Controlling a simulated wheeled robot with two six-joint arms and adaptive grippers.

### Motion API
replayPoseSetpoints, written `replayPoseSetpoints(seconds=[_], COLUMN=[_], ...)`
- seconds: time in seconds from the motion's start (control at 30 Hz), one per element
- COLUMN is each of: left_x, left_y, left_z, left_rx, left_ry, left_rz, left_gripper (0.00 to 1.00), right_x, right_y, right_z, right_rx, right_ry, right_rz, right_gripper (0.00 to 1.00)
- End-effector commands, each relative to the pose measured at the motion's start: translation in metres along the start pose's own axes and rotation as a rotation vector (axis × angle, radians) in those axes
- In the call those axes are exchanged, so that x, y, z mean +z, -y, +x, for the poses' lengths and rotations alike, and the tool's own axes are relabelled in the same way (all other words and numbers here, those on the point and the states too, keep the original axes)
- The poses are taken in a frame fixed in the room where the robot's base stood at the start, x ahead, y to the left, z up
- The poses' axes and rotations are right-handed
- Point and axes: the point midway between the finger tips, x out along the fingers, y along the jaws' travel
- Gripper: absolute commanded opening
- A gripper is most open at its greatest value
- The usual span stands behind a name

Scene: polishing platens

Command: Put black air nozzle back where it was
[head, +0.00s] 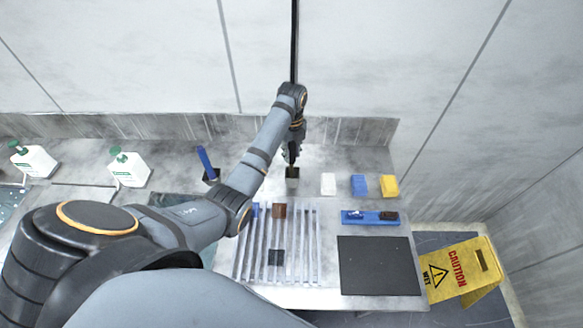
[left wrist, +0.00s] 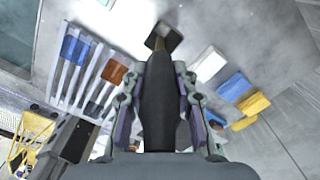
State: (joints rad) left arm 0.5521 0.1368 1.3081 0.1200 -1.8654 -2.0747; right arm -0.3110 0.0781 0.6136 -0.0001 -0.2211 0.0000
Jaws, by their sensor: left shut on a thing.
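The black air nozzle (left wrist: 158,105) is between the fingers of my left gripper (left wrist: 157,100), pointing toward a small dark square holder (left wrist: 163,38). In the head view my left gripper (head: 291,153) is at the back of the counter, directly over this holder (head: 292,182). The gripper is shut on the nozzle. The nozzle's tip overlaps the holder's opening in the picture; I cannot tell how deep it sits. A black hose (head: 294,40) runs up from the gripper area. My right gripper is not in view.
White (head: 328,183), blue (head: 358,185) and yellow (head: 389,186) blocks stand right of the holder. A blue tool stands in a black holder (head: 211,177) to the left. In front are a slatted rack (head: 310,245), a blue tray (head: 371,222) and a black mat (head: 379,266).

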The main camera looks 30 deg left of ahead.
Motion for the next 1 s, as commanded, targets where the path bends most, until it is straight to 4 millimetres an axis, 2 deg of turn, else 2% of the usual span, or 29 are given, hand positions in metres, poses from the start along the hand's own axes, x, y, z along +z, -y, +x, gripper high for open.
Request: replayPoseSetpoints(seconds=[0.03, 0.17, 0.27, 0.4, 0.5, 0.83, 0.87, 1.0], left_x=[-0.001, 0.000, 0.000, 0.000, 0.000, 0.000, 0.000, 0.000], left_y=[-0.001, 0.001, 0.001, 0.000, 0.000, 0.001, 0.001, 0.001], left_z=[0.004, 0.016, 0.020, 0.042, 0.053, 0.057, 0.057, 0.057], left_rx=[0.001, -0.002, -0.001, 0.001, 0.000, -0.003, -0.003, -0.003], left_ry=[-0.001, 0.001, 0.001, -0.001, 0.000, 0.002, 0.002, 0.002], left_rz=[0.000, 0.000, 0.000, -0.001, 0.000, 0.000, 0.000, 0.000], left_gripper=[0.00, 0.00, 0.00, 0.00, 0.00, 0.00, 0.30, 0.49], right_x=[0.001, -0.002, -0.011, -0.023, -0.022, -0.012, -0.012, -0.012], right_y=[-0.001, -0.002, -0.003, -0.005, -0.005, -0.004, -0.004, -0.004], right_z=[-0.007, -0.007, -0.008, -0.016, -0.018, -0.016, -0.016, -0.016], right_rx=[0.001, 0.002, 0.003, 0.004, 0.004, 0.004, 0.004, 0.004], right_ry=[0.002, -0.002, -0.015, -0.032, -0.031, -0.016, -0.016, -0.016], right_rz=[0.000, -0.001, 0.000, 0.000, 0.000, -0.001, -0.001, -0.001], right_gripper=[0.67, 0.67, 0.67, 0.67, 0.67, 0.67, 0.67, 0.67])
